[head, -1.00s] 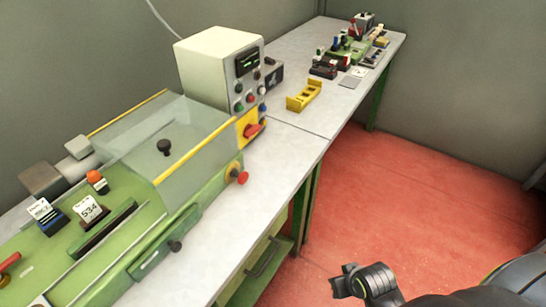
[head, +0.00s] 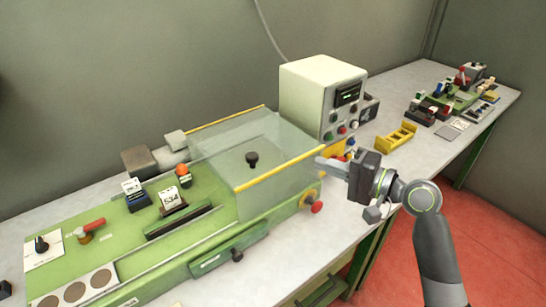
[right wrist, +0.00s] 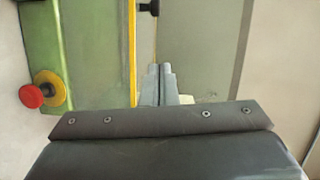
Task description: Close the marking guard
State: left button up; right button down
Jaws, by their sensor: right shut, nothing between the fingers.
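The marking guard (head: 285,158) is a clear box-like cover with yellow edge strips and a black knob (head: 252,159) on top. It sits over the right part of the green machine (head: 110,255). My right gripper (head: 322,163) is shut and empty, its fingertips pointing left at the guard's right end. Whether they touch it I cannot tell. In the right wrist view the shut fingers (right wrist: 160,72) lie just right of the yellow strip (right wrist: 132,50), with part of the knob (right wrist: 149,7) at the top edge. My left gripper is out of view.
A cream control box (head: 310,92) stands behind the guard's right end. A red button (head: 317,207) sticks out at the machine's front right, below my gripper. A yellow holder (head: 396,137) and several small items lie farther right on the bench.

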aim_at(272, 169)
jog(key=p+x, duration=0.1)
jog(key=x, duration=0.3)
jog(key=s+p+x, duration=0.1)
jog(key=x, duration=0.2)
jog(key=a+p+x, duration=0.1)
jog(key=x, duration=0.3)
jog(key=shift+a+f+p, duration=0.15)
jog(key=shift+a+p, duration=0.1)
jog(key=shift+p, duration=0.1)
jog(key=shift+s+a+f, duration=0.1)
jog(key=shift+s+a, duration=0.15)
jog(key=shift+a, duration=0.25)
jog(key=shift+a+f, duration=0.15)
